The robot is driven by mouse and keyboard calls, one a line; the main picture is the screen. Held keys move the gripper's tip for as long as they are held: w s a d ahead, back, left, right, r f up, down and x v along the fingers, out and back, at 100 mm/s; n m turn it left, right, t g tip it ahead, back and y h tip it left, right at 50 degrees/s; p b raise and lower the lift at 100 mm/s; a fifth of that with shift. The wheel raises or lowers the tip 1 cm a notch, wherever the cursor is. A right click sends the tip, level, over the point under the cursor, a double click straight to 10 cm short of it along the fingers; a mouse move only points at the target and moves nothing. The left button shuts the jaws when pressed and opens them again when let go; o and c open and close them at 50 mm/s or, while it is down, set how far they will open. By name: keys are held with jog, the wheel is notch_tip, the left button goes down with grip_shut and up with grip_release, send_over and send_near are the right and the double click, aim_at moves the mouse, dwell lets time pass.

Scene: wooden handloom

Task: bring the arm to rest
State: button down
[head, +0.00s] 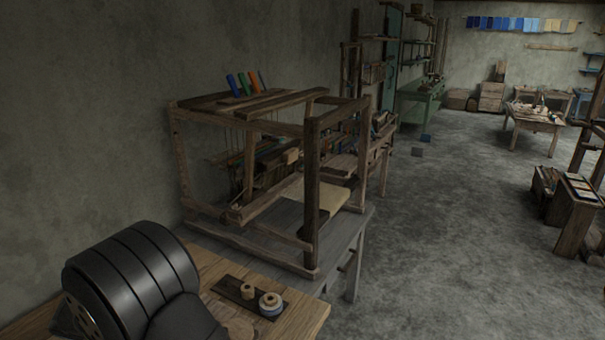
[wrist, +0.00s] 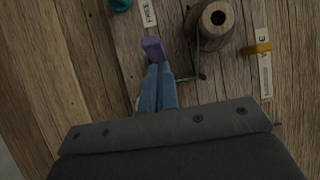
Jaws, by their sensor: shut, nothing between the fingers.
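My gripper (wrist: 160,72) shows in the wrist view with its bluish fingers together and nothing between them. It points down over a brown wooden surface (wrist: 80,60). A small purple block (wrist: 152,48) shows right at the fingertips; I cannot tell whether they touch it. In the head view my gripper cannot be made out; a dark rounded part of my own arm fills the lower left, above the wooden table (head: 310,318).
In the head view a wooden loom (head: 312,200) stands behind the table. Open floor (head: 460,230) lies to the right.

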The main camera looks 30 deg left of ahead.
jog(key=s+v, duration=0.1)
jog(key=v, duration=1.1)
jog(key=x, duration=1.2)
jog(key=shift+w+f, duration=0.2)
jog(key=shift+f, duration=0.1)
jog(key=s+f+t, duration=0.1)
jog(key=t, duration=0.1)
jog(key=shift+d+f+t, duration=0.1)
jog(key=shift+f+t, duration=0.1)
jog(key=shift+t, duration=0.1)
jog(key=shift+s+a+f+t, duration=0.1)
jog(key=shift+s+f+t, duration=0.1)
jog(key=shift+s+t, duration=0.3)
jog(key=shift+s+a+f+t, duration=0.1)
jog(key=shift+s+f+t, duration=0.1)
jog(key=shift+s+t, duration=0.3)
jog(key=s, duration=0.3)
jog(key=v, duration=1)
jog(key=w+d+r+m+g+h, duration=0.1)
jog(key=w+d+r+m+g, duration=0.3)
jog(key=w+d+m, duration=0.3)
jog(key=w+m+g, duration=0.1)
jog(key=w, duration=0.1)
jog(key=shift+w+r+h, duration=0.25)
jog(key=shift+w+h, duration=0.15)
